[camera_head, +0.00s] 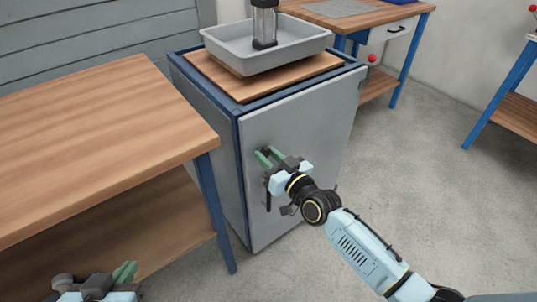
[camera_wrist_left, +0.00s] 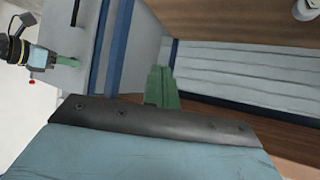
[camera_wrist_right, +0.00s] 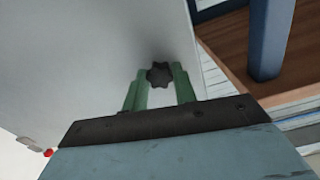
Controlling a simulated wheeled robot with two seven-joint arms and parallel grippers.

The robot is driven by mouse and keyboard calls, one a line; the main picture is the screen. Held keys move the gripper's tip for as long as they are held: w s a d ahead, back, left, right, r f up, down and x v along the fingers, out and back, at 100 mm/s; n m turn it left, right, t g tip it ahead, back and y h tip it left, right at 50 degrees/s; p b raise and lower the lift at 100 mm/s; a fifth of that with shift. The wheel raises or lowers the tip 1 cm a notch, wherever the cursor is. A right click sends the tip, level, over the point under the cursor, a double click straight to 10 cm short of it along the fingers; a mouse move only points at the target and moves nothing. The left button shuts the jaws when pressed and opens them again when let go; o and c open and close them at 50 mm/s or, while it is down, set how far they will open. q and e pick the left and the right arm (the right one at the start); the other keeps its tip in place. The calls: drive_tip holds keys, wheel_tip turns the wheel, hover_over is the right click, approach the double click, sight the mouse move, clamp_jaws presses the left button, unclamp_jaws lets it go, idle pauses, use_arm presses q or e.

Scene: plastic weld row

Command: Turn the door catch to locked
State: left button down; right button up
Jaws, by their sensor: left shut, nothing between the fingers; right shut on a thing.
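The door catch is a dark star-shaped knob (camera_wrist_right: 159,74) on the grey cabinet door (camera_head: 300,125). In the right wrist view it sits between the green fingertips of my right gripper (camera_wrist_right: 160,84), which is shut on it. In the head view my right gripper (camera_head: 267,157) reaches the upper left part of the door and hides the knob. No locked or unlocked mark is readable. My left gripper (camera_head: 124,272) is low at the bottom left of the head view. Its green fingers are together and empty in the left wrist view (camera_wrist_left: 161,88).
A wooden bench (camera_head: 95,140) with blue legs stands left of the cabinet. A grey tray (camera_head: 230,52) rests on the cabinet top. A dark vertical handle (camera_head: 268,195) is on the door below my right gripper. The floor at the right is clear.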

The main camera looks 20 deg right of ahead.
drive_tip(key=shift+m, duration=0.7)
use_arm(q)
drive_tip(key=shift+s+a+f+g+y, duration=0.15)
drive_tip(key=shift+s+a+f+g, duration=0.2)
drive_tip(key=shift+s+f+g, duration=0.25)
drive_tip(key=shift+s+a+f+g+y, duration=0.15)
drive_tip(key=shift+s+a+f+g, duration=0.15)
drive_tip(key=shift+s+f+g, duration=0.25)
use_arm(e)
drive_tip(key=o, duration=1)
drive_tip(key=shift+c, duration=0.2)
use_arm(q)
drive_tip(key=shift+p, duration=0.3)
drive_tip(key=s+a+f+g+y+p, duration=0.2)
drive_tip(key=s+a+f+g+p, duration=0.2)
drive_tip(key=f, duration=0.4)
drive_tip(key=shift+s+a+f+n+g, duration=0.15)
drive_tip(key=shift+s+f+n+g, duration=0.15)
drive_tip(key=shift+s+g, duration=0.75)
use_arm(e)
drive_tip(key=v, duration=1.3)
drive_tip(key=shift+s, duration=0.2)
